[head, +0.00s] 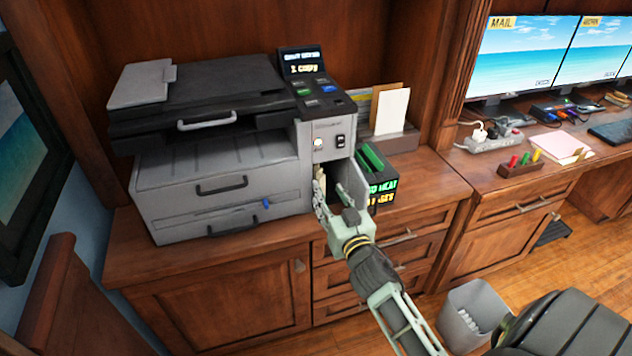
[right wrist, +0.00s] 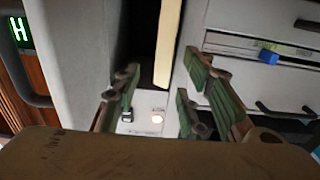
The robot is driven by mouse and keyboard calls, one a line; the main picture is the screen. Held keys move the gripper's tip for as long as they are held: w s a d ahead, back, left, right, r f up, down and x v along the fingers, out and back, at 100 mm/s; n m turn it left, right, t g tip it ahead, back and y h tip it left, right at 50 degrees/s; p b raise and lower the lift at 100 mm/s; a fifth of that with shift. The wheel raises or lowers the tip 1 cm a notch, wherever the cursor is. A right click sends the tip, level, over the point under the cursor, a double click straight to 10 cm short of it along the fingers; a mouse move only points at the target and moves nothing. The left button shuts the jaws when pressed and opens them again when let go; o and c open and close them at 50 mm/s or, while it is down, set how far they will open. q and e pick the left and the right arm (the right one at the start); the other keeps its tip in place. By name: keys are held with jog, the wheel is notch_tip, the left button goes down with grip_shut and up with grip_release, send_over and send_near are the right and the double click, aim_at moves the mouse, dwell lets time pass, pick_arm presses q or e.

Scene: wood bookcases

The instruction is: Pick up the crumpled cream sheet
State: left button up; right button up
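The cream sheet shows as a narrow, upright pale strip (right wrist: 168,45) in the right wrist view, in a dark gap of the grey printer; its crumpling cannot be made out. My right gripper (right wrist: 163,88) is open, with green-padded fingers apart on either side of the strip's line and nothing held. In the head view the right gripper (head: 338,205) is at the opening on the printer's (head: 215,175) right side, below the switch panel. The gripper partly hides the opening there. My left gripper is not in view.
A hinged grey door (head: 352,185) stands open right of the gripper. A black box with green lettering (head: 378,180) is close beside it. The wooden cabinet top (head: 430,182) has free room to the right. A grey bin (head: 475,312) stands on the floor.

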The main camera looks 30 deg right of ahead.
aim_at(323, 185)
jog(key=x, duration=0.3)
jog(key=shift+w+a, duration=0.1)
jog(key=shift+w, duration=0.2)
jog(key=c, duration=0.9)
